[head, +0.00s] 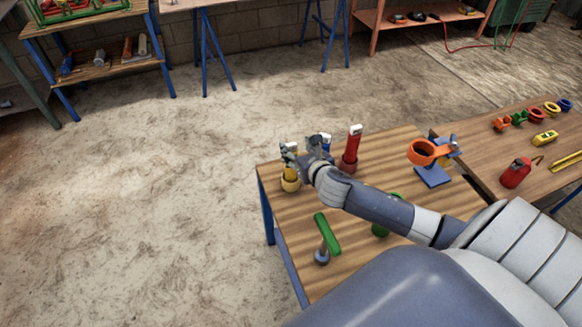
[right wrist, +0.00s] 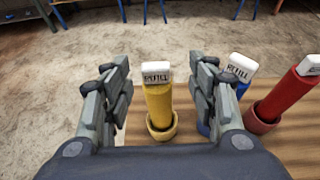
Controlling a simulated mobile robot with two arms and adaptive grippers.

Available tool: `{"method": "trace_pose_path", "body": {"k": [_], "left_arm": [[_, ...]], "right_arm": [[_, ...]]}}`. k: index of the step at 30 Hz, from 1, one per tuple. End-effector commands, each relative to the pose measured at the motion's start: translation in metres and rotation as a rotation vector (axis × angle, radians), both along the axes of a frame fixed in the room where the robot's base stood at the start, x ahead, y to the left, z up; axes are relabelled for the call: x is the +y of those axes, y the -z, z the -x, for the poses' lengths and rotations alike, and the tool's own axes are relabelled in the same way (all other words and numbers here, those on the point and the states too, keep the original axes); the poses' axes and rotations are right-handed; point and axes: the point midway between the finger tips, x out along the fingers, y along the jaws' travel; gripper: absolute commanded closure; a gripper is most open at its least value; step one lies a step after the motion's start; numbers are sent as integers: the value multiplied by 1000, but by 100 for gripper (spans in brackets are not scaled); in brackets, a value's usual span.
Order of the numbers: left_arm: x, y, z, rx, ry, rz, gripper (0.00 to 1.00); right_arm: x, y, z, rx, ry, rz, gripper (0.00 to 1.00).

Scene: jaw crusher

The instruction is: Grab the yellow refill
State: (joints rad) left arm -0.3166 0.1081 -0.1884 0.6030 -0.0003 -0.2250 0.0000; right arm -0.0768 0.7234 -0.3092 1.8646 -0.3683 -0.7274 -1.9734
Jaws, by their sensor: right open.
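The yellow refill (right wrist: 158,102) stands upright in a yellow round holder (right wrist: 162,131) on the wooden table, with a white cap marked REFILL. In the head view the yellow refill (head: 290,172) is at the table's far left corner, partly hidden by my gripper. My right gripper (right wrist: 157,82) is open, with one finger on each side of the yellow refill in the right wrist view. No contact shows there. In the head view my right gripper (head: 302,153) is at the refill's upper part. My left gripper is not in view.
A blue refill (right wrist: 240,75) and a red refill (right wrist: 285,95) stand just right of the yellow one, the blue close to my right finger. A green-handled tool (head: 327,235) and an orange ring on a blue stand (head: 433,177) are also on the table (head: 285,225).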

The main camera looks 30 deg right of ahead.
Motion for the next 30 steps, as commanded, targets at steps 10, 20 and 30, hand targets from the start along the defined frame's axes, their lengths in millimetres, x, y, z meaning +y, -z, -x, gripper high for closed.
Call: {"method": "trace_pose_path", "body": {"k": [10,20,30], "left_arm": [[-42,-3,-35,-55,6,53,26],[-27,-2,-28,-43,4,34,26],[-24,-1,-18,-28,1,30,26]], "right_arm": [[-3,20,-38,0,2,-1,47],[-4,23,-45,-1,-1,-3,47],[-5,23,-44,1,-1,-2,100]]}}
